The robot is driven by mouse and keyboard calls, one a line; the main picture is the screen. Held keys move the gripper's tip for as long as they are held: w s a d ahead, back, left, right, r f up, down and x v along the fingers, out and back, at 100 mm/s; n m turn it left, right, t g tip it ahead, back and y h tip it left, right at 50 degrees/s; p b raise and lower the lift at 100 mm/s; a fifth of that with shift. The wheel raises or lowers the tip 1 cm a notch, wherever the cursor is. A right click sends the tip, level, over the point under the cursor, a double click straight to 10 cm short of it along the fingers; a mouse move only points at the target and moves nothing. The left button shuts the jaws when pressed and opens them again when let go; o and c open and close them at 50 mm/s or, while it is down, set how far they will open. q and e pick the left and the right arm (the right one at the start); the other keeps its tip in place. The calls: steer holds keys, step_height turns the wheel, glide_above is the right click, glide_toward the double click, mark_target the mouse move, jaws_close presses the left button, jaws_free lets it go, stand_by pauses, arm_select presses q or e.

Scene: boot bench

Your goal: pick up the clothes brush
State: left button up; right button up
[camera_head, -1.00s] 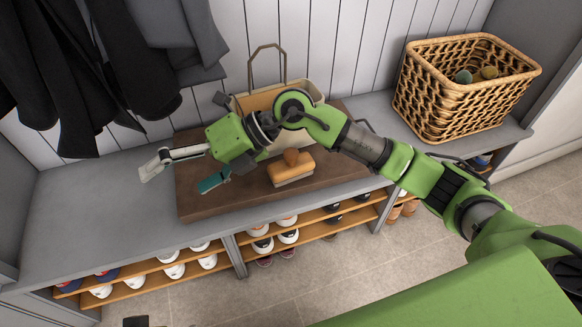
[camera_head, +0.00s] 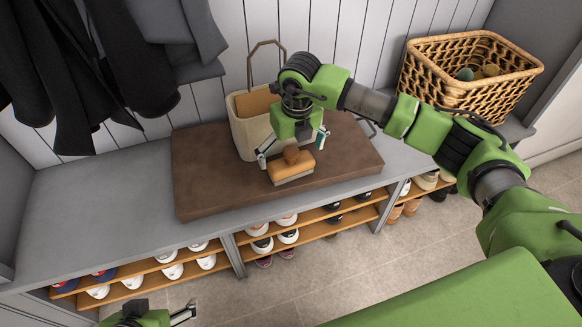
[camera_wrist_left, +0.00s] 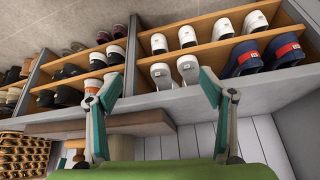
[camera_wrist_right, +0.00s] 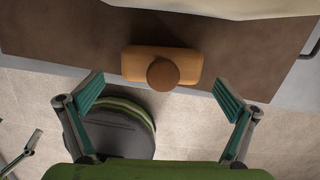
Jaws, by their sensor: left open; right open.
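The clothes brush (camera_head: 290,173), a tan wooden block with a round brown knob on top and a pale underside, lies on the dark brown board (camera_head: 215,185) on the bench. My right gripper (camera_head: 291,150) is open and points down over it, with its fingers spread to either side of the knob. In the right wrist view the brush (camera_wrist_right: 187,63) and its knob lie just beyond the open fingertips, with nothing between the fingers. My left gripper (camera_wrist_left: 160,82) is open and empty, low in front of the bench; only part shows in the head view.
A cream tote bag (camera_head: 245,130) stands on the board just behind my right gripper. A wicker basket (camera_head: 470,90) stands at the bench's right. Dark coats (camera_head: 70,70) hang at the left. Shoes fill the shelves below. The bench's left top (camera_head: 90,200) is clear.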

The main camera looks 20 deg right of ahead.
mark_target(291, 165)
steer(key=f, duration=0.2)
steer(key=w+f+b, duration=0.1)
steer(key=f, duration=0.2)
steer(key=shift+d+f, duration=0.1)
steer(key=shift+f, duration=0.25)
arm_select(q)
steer(key=w+d+r+t+h, duration=0.1)
steer(key=w+d+r+t, duration=0.1)
steer(key=w+r+t, duration=0.2)
steer(key=w, duration=0.3)
steer(key=shift+w+d+r, duration=0.3)
steer(key=shift+w+r, duration=0.05)
steer(key=shift+r, duration=0.05)
arm_select(e)
steer(key=c, duration=1)
